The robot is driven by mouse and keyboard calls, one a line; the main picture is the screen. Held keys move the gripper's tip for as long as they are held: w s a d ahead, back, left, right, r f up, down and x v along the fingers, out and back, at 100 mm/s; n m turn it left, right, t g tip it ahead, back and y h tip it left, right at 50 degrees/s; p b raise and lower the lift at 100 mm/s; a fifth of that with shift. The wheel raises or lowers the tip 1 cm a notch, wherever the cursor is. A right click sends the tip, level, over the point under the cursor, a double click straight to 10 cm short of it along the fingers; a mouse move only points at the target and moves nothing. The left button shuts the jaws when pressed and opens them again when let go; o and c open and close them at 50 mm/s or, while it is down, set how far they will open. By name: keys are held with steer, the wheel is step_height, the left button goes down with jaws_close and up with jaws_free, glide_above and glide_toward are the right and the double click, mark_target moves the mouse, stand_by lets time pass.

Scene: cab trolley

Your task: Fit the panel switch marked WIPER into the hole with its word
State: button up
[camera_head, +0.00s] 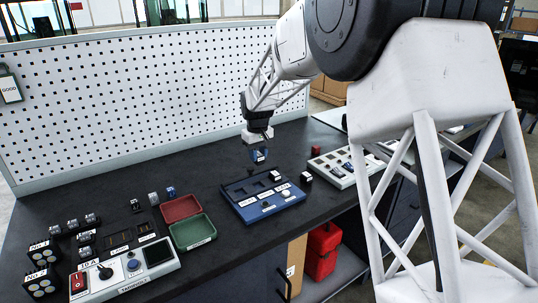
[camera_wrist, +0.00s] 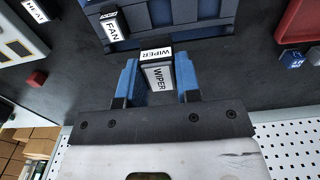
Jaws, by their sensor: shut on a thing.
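My gripper (camera_head: 259,156) has blue fingers and hangs above the back of the blue panel (camera_head: 248,214). In the wrist view my gripper (camera_wrist: 158,72) is shut on the WIPER switch (camera_wrist: 158,78), a grey and white block with its word on two faces. The switch is apart from the panel. In the head view the panel has dark square holes, white labels and round pale parts. The hole labels are too small to read. Most of the held switch is hidden in the head view.
Red and green bins (camera_head: 192,231) and a control box (camera_head: 127,272) are left. Bare dark bench lies behind the panel.

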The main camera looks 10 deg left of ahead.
steer(key=shift+f, duration=0.25)
stand_by(0.4)
glide_toward(258, 187)
steer(key=shift+s+d+f, duration=0.1)
steer(key=shift+f, duration=2.6)
steer(key=shift+f, duration=0.35)
steer(key=o, duration=1.1)
steer(key=shift+c, duration=0.2)
steer(key=shift+r, duration=0.1)
steer(key=shift+r, duration=3.85)
